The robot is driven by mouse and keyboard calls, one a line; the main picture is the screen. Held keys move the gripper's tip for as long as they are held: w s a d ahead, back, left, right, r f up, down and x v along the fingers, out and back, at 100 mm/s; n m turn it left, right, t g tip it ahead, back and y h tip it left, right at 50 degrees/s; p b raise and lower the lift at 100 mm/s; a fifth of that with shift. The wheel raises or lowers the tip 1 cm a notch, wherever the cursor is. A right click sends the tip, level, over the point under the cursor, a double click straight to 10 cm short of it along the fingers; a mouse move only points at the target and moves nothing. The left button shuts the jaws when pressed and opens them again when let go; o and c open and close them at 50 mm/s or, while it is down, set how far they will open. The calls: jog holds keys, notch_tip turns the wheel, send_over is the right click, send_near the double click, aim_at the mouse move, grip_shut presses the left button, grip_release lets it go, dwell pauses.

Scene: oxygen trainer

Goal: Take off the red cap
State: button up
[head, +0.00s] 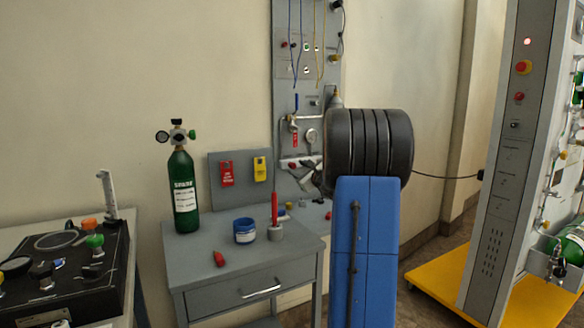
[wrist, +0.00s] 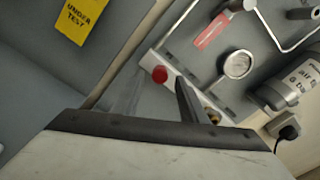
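The red cap (wrist: 160,74) shows in the wrist view as a small round red end on a pale rail of the wall panel. It lies in line with the gap between my fingertips and just past them, with no contact visible. My gripper (wrist: 155,88) is open and empty, one finger on each side of the gap. In the head view my gripper (head: 305,178) is in front of the lower wall panel (head: 283,100), partly hidden by my dark wrist. The cap is too small to make out surely there.
A pressure gauge (wrist: 237,65), a red tag (wrist: 211,31) and a grey cylinder (wrist: 290,88) are close by on the panel. The grey table (head: 190,262) holds a green cylinder (head: 182,190), a blue jar (head: 244,231) and a red item (head: 219,258). A yellow-based cabinet (head: 500,180) stands right.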

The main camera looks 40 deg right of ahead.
jog(key=shift+x, duration=1.2)
jog(key=shift+c, duration=0.3)
grip_shut()
jog(key=shift+n, duration=1.8)
jog(key=shift+s+a, duration=0.1)
jog(key=shift+s, duration=0.15)
jog(key=shift+v, duration=1.85)
